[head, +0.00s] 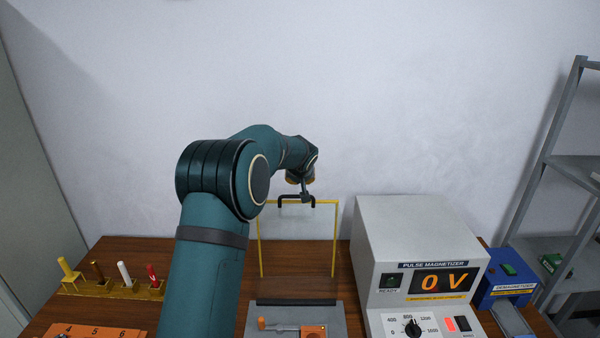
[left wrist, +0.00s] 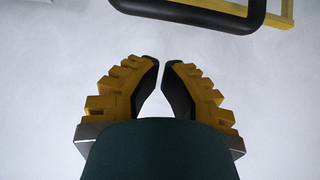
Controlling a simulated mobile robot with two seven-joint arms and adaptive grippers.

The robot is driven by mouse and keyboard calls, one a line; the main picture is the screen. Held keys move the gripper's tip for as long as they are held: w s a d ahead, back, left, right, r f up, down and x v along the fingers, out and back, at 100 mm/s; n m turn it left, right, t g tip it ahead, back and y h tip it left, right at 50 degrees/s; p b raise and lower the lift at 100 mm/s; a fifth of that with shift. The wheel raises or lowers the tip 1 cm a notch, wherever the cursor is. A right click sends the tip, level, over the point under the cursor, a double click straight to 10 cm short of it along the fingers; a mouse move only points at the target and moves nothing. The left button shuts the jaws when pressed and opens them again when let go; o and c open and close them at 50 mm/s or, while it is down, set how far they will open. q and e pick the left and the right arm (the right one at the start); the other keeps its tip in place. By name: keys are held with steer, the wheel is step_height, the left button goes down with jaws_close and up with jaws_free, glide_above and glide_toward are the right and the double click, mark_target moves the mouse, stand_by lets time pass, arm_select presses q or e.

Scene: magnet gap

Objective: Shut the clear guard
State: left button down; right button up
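The clear guard is a see-through panel in a thin yellow frame (head: 260,245). It stands upright behind the grey fixture base (head: 338,322). Its black handle (head: 283,199) is at the top edge, and the handle also crosses the top of the left wrist view (left wrist: 185,14). My left gripper (head: 304,196) is close to the right part of the handle; contact cannot be told. In the left wrist view my left gripper (left wrist: 161,62) has a narrow gap between its fingertips, with nothing between them, and the handle lies beyond them. My right gripper is not in view.
The pulse magnetizer (head: 405,225) stands right of the guard, its display reading 0 V. A blue demagnetizer (head: 505,290) is farther right. A yellow rack (head: 100,288) with several colored pieces and an orange numbered tray (head: 80,332) are left. My arm covers the centre-left table.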

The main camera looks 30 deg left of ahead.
mark_target(300, 203)
arm_select(q)
steer(key=shift+s+d+f, duration=0.2)
steer(key=shift+s+f, duration=0.05)
steer(key=shift+f, duration=0.35)
steer(key=shift+s+d+f, duration=0.15)
steer(key=shift+s+f, duration=0.1)
steer(key=shift+f, duration=0.35)
steer(key=shift+s+d, duration=0.15)
steer(key=shift+s, duration=0.15)
steer(key=shift+f, duration=0.1)
